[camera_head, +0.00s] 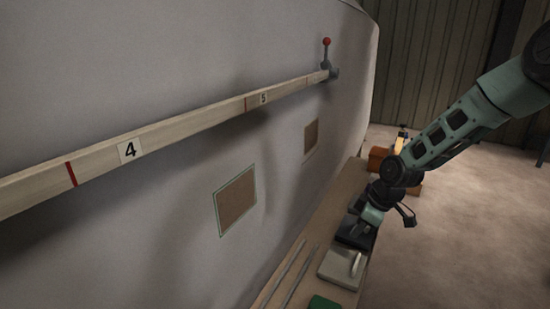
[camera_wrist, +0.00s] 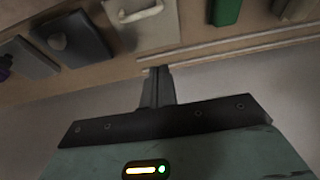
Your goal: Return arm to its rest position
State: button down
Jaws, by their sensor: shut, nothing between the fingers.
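My gripper (camera_head: 360,230) is at the end of my green and black arm, pointing down beside the hull in the head view. It appears over or in front of a dark block (camera_head: 346,240) on the wooden bench (camera_head: 268,295); I cannot tell the gap. In the wrist view my gripper (camera_wrist: 158,70) has its fingers together, with nothing between them. A light block with a handle (camera_wrist: 142,22) and the dark block (camera_wrist: 72,40) show beyond the fingertips.
The pale hull (camera_head: 150,80) fills the left, with a numbered wooden batten (camera_head: 200,118) and a red-knobbed clamp (camera_head: 327,58). Two rods (camera_head: 290,275) and a green item (camera_head: 322,303) lie on the bench. An orange box (camera_head: 380,158) stands beyond.

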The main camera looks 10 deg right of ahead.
jog(key=s+a+r+m+g+h+p, duration=0.1)
jog(key=s+a+r+p, duration=0.2)
jog(key=s+a+r, duration=0.6)
jog(key=s+a+r+g+h+p, duration=0.1)
jog(key=s+a+r+p, duration=0.1)
jog(key=s+a+r, duration=0.75)
jog(key=s+d+r+m+p, duration=0.1)
jog(key=s, duration=0.6)
jog(key=s+d+r+m+p, duration=0.1)
jog(key=s+r, duration=0.1)
jog(key=s, duration=0.5)
jog(key=shift+d+r+h, duration=0.3)
jog(key=shift+s, duration=0.1)
